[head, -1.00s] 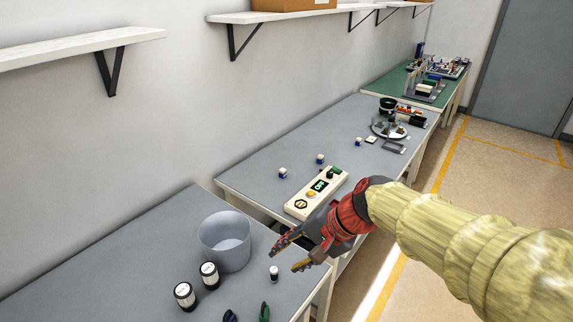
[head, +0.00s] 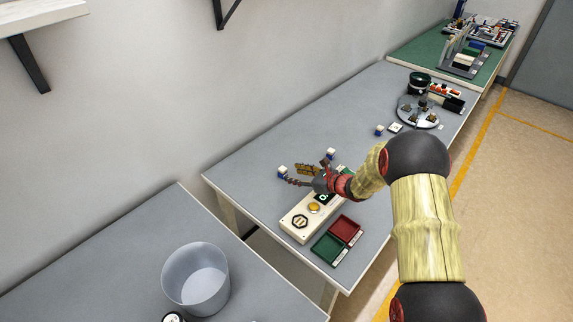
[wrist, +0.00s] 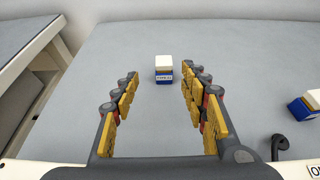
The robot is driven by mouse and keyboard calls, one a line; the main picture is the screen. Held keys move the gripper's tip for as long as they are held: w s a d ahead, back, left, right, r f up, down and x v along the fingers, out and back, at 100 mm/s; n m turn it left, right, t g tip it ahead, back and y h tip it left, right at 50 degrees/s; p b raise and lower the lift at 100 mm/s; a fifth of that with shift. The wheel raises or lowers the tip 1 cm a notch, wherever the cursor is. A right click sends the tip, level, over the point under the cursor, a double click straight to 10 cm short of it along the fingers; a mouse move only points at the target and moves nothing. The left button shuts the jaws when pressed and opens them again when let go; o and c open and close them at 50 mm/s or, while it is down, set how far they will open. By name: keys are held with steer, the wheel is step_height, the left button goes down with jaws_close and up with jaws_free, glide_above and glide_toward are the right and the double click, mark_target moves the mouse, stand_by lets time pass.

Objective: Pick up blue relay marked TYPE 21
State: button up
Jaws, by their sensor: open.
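A small relay with a white top and blue base (wrist: 163,76) stands upright on the grey table, ahead of my gripper (wrist: 160,88) and roughly centred between its fingers in the wrist view. Its front label is too small to read surely. In the head view this relay (head: 283,172) is at the fingertips of my gripper (head: 292,176). My gripper is open and empty, low over the table. A second similar relay (wrist: 304,108) is at the right of the wrist view, and also shows in the head view (head: 330,153). A third (head: 380,130) stands farther back.
A cream control box (head: 299,226) with a yellow button lies below my gripper. A green tray (head: 328,248) and a red tray (head: 345,229) are beside it. A round feeder (head: 418,112) stands farther back. A grey bucket (head: 195,280) is on the nearer table, across a gap.

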mark_target(284, 169)
steer(key=shift+w+a+f, duration=0.1)
steer(key=shift+w+f, duration=0.15)
steer(key=shift+w, duration=0.1)
steer(key=shift+b+x, duration=0.35)
steer(key=shift+x, duration=0.5)
steer(key=shift+r+b+x, duration=0.2)
steer(key=shift+b+x, duration=0.3)
steer(key=shift+x, duration=0.85)
steer(key=shift+r+b+x, duration=0.2)
steer(key=shift+b+x, duration=0.25)
steer(key=shift+x, duration=0.95)
steer(key=shift+w, duration=0.15)
steer(key=shift+c, duration=1.4)
steer(key=c, duration=0.7)
jaws_close()
